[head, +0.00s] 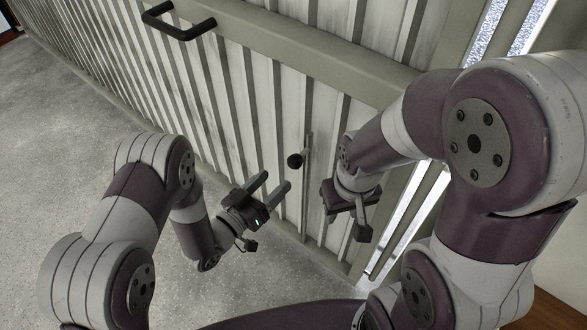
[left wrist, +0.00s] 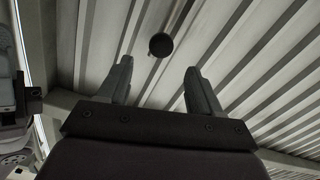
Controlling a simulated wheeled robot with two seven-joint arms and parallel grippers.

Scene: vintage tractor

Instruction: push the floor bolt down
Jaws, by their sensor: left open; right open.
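The floor bolt (head: 308,170) is a thin upright rod on the white ribbed door, with a round black knob (head: 294,161) on its left side. My left gripper (head: 276,184) is open and empty, just below and left of the knob, apart from it. In the left wrist view the black knob (left wrist: 160,45) shows ahead of and between the two open fingers (left wrist: 158,80). My right gripper (head: 345,222) is open, right of the bolt and pointing downward, with nothing seen in it. The bolt's lower end is hard to make out.
The ribbed door (head: 240,110) has a grey frame rail and a black pull handle (head: 178,22) at upper left. Speckled grey floor (head: 60,130) lies clear at left. A bright gap (head: 402,235) runs along the door's right edge.

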